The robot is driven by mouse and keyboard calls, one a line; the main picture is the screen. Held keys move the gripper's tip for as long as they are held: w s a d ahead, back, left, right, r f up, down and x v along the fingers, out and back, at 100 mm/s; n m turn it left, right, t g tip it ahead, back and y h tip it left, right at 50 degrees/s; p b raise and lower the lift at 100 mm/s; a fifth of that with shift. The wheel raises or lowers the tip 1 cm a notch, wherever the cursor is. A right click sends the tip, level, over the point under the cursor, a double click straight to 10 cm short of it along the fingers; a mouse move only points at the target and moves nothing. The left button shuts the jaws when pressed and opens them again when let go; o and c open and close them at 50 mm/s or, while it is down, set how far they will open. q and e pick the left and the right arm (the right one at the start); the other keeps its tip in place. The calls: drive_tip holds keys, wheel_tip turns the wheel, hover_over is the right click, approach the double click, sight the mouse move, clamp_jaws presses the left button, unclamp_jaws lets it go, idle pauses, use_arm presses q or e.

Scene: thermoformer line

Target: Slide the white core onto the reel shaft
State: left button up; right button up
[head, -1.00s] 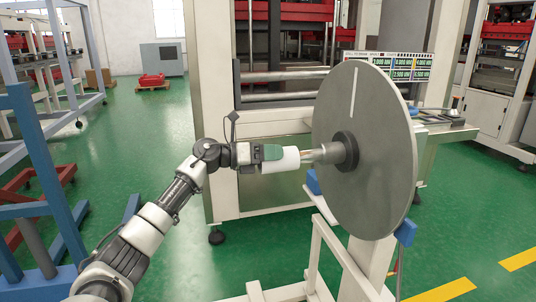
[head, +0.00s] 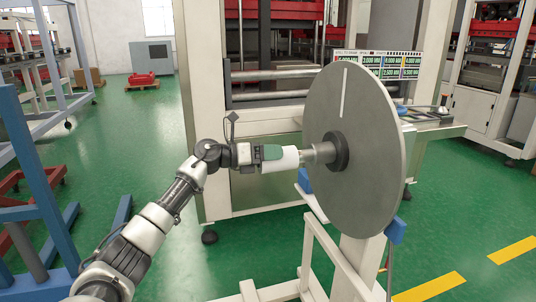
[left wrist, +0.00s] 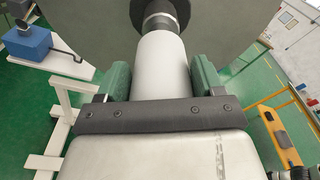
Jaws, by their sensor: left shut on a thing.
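The white core (head: 281,159) is a short white cylinder. My left gripper (head: 272,153) is shut on it, with green finger pads on both sides of it in the left wrist view (left wrist: 162,80). The reel shaft (head: 318,153) is a metal stub with a dark collar, sticking out of the middle of a large grey disc (head: 370,130). The core's far end is at the shaft's tip and roughly in line with it. In the left wrist view the core (left wrist: 162,60) points at the shaft (left wrist: 160,22). I cannot tell whether the tip is inside the core.
A white stand (head: 312,255) carries the disc, with blue blocks (head: 396,230) near its lower edge. A large pale machine frame (head: 208,110) stands behind. Blue posts (head: 35,180) stand at the left. The green floor between is open.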

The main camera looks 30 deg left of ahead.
use_arm(q)
drive_tip(key=shift+s, duration=0.1)
drive_tip(key=b+v, duration=0.7)
drive_tip(key=v, duration=0.4)
drive_tip(key=shift+s+f, duration=0.3)
drive_tip(key=shift+f, duration=0.1)
idle(1.4)
idle(1.0)
